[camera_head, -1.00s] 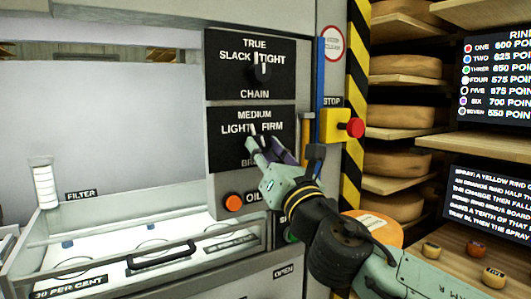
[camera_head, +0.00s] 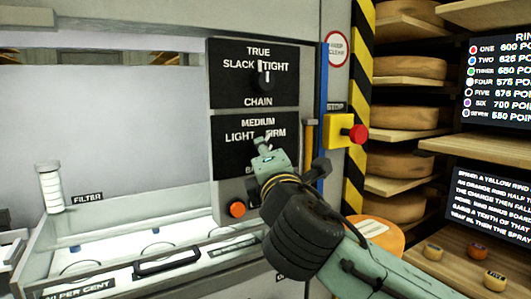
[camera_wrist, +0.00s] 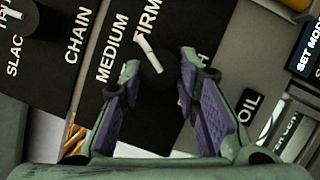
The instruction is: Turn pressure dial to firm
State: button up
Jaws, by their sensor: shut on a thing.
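The pressure dial (camera_wrist: 153,76) is a dark round knob with a white pointer bar, on a black panel (camera_wrist: 192,22) marked MEDIUM, LIGHT and FIRM. In the wrist view the knob sits between the two fingers of my gripper (camera_wrist: 160,67), which is shut on it. The white pointer slants to between the MEDIUM (camera_wrist: 110,48) and FIRM (camera_wrist: 148,18) labels. In the head view my gripper (camera_head: 263,143) is at the panel, just below MEDIUM. There it hides most of the dial, part of FIRM and the lower label.
The chain dial (camera_head: 265,78) is on the panel above. An orange button (camera_head: 237,209) marked OIL is below. A red stop button (camera_head: 358,133) on a yellow box stands right of the panel. Shelves of cheese wheels (camera_head: 408,117) are farther right.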

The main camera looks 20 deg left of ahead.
jog(key=shift+r+m+g+h+p, duration=0.1)
jog(key=shift+m+g+h+p, duration=0.2)
jog(key=shift+m, duration=0.7)
jog(key=o, duration=1.1)
jog(key=shift+o, duration=0.2)
jog(key=v, duration=0.7)
jog(key=shift+s, duration=0.25)
jog(key=shift+d, duration=0.1)
